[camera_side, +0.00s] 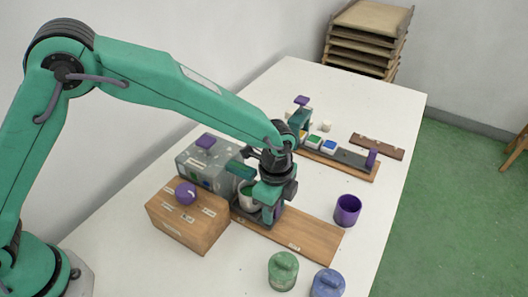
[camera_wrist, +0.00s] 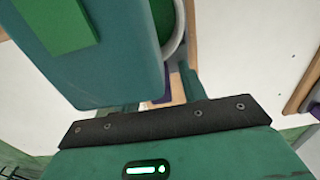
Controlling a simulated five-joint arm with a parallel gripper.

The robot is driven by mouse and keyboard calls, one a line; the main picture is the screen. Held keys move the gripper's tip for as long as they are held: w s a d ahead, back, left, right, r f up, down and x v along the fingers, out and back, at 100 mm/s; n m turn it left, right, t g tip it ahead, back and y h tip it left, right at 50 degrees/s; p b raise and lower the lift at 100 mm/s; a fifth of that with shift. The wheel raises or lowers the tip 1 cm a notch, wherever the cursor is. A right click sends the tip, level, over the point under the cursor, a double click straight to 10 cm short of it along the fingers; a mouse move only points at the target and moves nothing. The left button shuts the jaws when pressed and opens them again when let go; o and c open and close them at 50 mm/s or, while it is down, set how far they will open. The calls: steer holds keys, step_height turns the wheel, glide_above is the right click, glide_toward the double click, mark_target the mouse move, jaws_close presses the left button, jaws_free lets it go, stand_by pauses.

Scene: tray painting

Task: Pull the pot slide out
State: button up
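The pot slide's wooden board (camera_side: 305,238) extends to the right from the grey box. A pale pot (camera_side: 248,193) with green inside sits at its left end, close to the box. In the wrist view the pot's rim (camera_wrist: 178,45) shows at the top, partly behind a teal block. My gripper (camera_side: 266,210) points down at the slide beside the pot. In the wrist view its fingertips are partly hidden by the teal block. A little purple (camera_wrist: 178,88) shows by the right finger; I cannot tell whether the fingers touch it.
A wooden box with a purple knob (camera_side: 188,218) stands front left, and the grey box (camera_side: 198,158) behind it. A purple cup (camera_side: 347,210), a green jar (camera_side: 283,271) and a blue jar (camera_side: 328,284) stand to the right and front. A paint tray rail (camera_side: 350,158) lies behind.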

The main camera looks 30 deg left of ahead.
jaws_close()
steer(key=d, duration=1.4)
steer(key=shift+w+d+r, duration=0.1)
steer(key=shift+d, duration=0.2)
steer(key=shift+o, duration=0.2)
jaws_free()
step_height(320, 180, up, 8)
stand_by(0.3)
